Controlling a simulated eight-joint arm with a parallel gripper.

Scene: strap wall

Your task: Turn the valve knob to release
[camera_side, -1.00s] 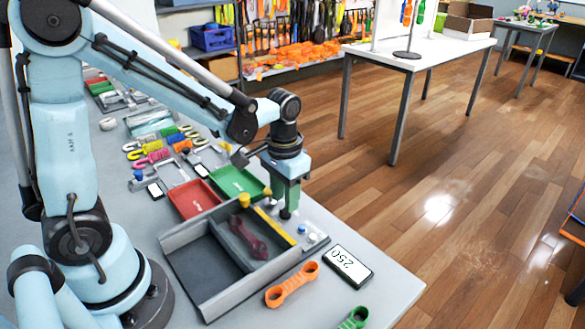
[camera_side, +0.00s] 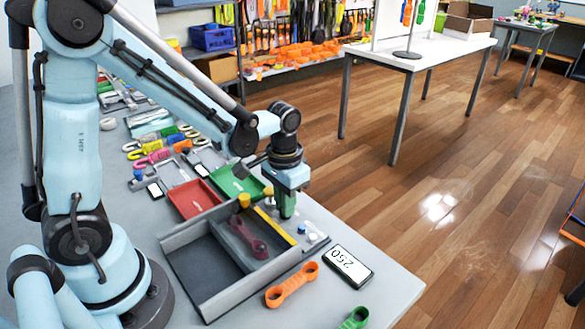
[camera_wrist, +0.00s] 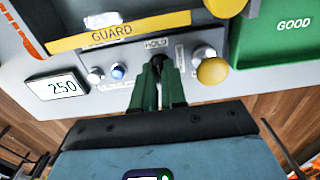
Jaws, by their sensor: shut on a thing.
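The valve knob (camera_wrist: 158,60) is small and dark. In the wrist view it sits on a grey panel under a label reading HOLD (camera_wrist: 156,44). My gripper (camera_wrist: 158,76) has its green fingers closed around the knob, one on each side, hiding most of it. The knob's exact angle cannot be told. In the side view my gripper (camera_side: 286,212) points down at the far right side of the grey tray fixture (camera_side: 180,250), and its fingers hide the knob there.
A yellow GUARD bar (camera_wrist: 118,32) runs beside the knob. A yellow round knob (camera_wrist: 212,71) and a blue button (camera_wrist: 118,72) flank it. A display (camera_wrist: 57,87) reads 250. Green (camera_side: 236,182) and red (camera_side: 195,199) trays and an orange strap piece (camera_side: 292,285) lie nearby.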

